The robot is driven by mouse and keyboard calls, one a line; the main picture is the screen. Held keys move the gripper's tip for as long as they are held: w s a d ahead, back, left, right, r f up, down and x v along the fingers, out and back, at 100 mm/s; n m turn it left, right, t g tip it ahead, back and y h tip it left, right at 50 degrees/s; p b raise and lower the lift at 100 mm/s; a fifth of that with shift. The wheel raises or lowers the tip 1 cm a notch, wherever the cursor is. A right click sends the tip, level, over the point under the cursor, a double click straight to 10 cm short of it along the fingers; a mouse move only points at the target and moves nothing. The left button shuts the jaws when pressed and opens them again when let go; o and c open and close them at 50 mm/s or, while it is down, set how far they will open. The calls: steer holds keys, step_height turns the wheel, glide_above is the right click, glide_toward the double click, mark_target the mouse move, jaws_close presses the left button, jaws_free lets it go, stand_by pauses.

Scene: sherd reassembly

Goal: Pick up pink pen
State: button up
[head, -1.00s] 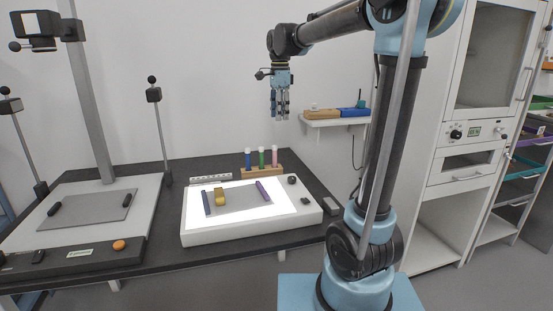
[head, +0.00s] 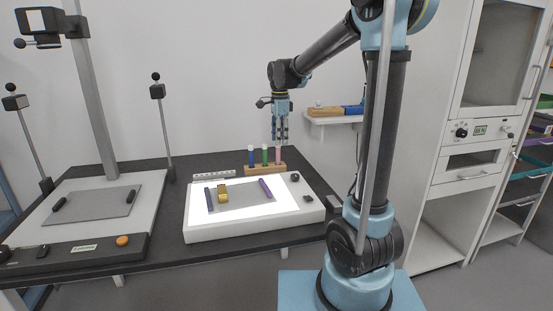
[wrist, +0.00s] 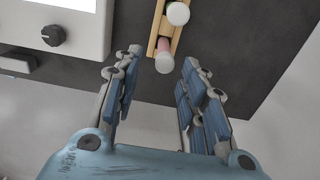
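The pink pen (head: 278,155) stands upright at the right end of a wooden holder (head: 262,170), beside a green pen (head: 265,155) and a blue pen (head: 251,155). My gripper (head: 280,139) points down just above the pink pen, its fingertips near the pen's top. In the wrist view the pink pen (wrist: 163,46) shows its white end between the open fingers (wrist: 160,68), slightly ahead of them. The fingers appear apart from the pen, and nothing is held.
A wall shelf (head: 335,118) with a wooden block and blue item is right of my gripper. A copy stand (head: 95,130) stands left.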

mark_target(278, 149)
steer(key=shift+w+a+f, duration=0.1)
steer(key=shift+a+f, duration=0.1)
steer(key=shift+f, duration=1.25)
steer(key=shift+w+a+f, duration=0.1)
steer(key=shift+a+f, duration=0.05)
steer(key=shift+f, duration=1.3)
steer(key=shift+c, duration=0.5)
jaws_close()
